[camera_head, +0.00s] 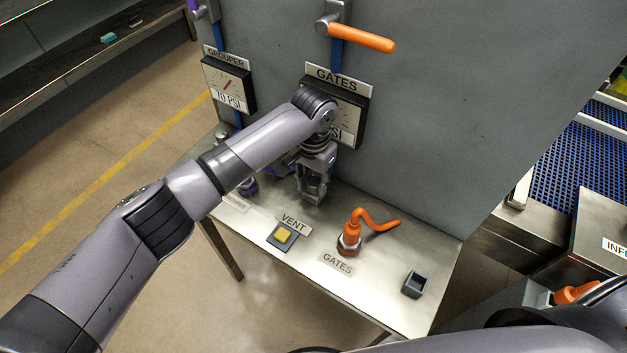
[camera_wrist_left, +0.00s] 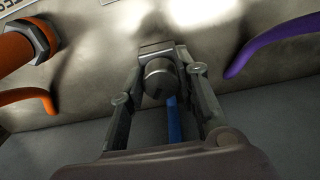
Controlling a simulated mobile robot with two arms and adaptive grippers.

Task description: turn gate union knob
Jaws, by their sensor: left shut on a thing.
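My left gripper (camera_head: 312,193) is low in front of the panel, below the GATES gauge (camera_head: 348,112), at the back of the steel bench. In the left wrist view its fingers (camera_wrist_left: 162,50) are shut around a grey round knob (camera_wrist_left: 158,74). A blue pipe (camera_wrist_left: 174,118) runs from the knob between the fingers. In the head view the gripper and wrist hide the knob, and the arm covers part of the gauge.
An orange hose on a fitting (camera_head: 348,240) stands by the GATES bench label (camera_head: 337,263). A yellow button (camera_head: 283,235) is by the VENT label (camera_head: 293,222). A small dark open box (camera_head: 415,284) is at right. An orange lever (camera_head: 362,38) juts from the panel.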

